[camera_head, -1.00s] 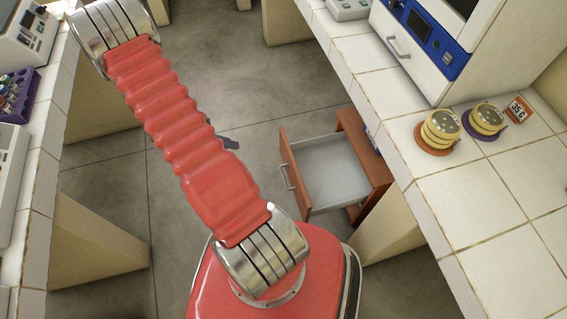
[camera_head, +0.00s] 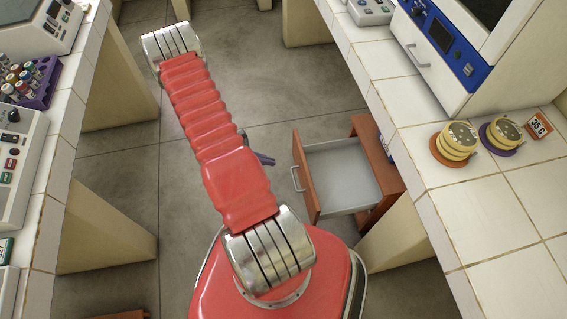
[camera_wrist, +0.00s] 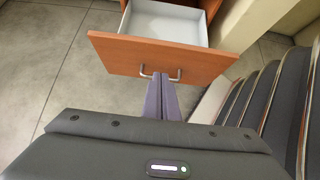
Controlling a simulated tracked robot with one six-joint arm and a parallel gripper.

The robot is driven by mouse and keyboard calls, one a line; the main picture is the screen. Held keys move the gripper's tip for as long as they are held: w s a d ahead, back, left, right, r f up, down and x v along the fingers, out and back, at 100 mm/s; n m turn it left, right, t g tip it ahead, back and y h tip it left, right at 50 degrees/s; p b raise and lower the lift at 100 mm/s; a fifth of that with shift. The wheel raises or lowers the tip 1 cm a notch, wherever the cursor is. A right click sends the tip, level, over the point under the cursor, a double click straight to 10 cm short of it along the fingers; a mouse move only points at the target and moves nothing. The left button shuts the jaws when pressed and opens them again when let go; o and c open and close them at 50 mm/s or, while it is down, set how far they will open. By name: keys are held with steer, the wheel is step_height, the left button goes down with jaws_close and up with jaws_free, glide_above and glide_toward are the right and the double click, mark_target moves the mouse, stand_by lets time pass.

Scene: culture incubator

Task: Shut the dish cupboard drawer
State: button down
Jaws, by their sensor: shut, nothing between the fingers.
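The dish cupboard (camera_head: 377,150) is a low orange-brown wooden unit under the right bench. Its drawer (camera_head: 305,178) is pulled out to the left, showing an empty light-grey inside. In the wrist view the drawer front (camera_wrist: 160,60) faces me, with a metal bar handle (camera_wrist: 161,73) near its lower edge. My gripper (camera_wrist: 162,82) is shut and empty, its purple fingertips at or just short of the handle; I cannot tell whether they touch. In the head view my gripper (camera_head: 265,158) shows partly behind my red arm, left of the drawer.
Tiled benches run along the left and right (camera_head: 490,205). The right one holds stacked dishes (camera_head: 456,141) and a blue-and-white incubator (camera_head: 440,50). Bench supports (camera_head: 395,240) stand near the cupboard. Grey floor (camera_head: 245,95) is clear left of the drawer.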

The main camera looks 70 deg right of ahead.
glide_toward(303, 166)
step_height(303, 166, down, 4)
steer(key=s, duration=0.1)
steer(key=s+d, duration=0.1)
steer(key=shift+s+d, duration=0.65)
steer(key=shift+s, duration=0.15)
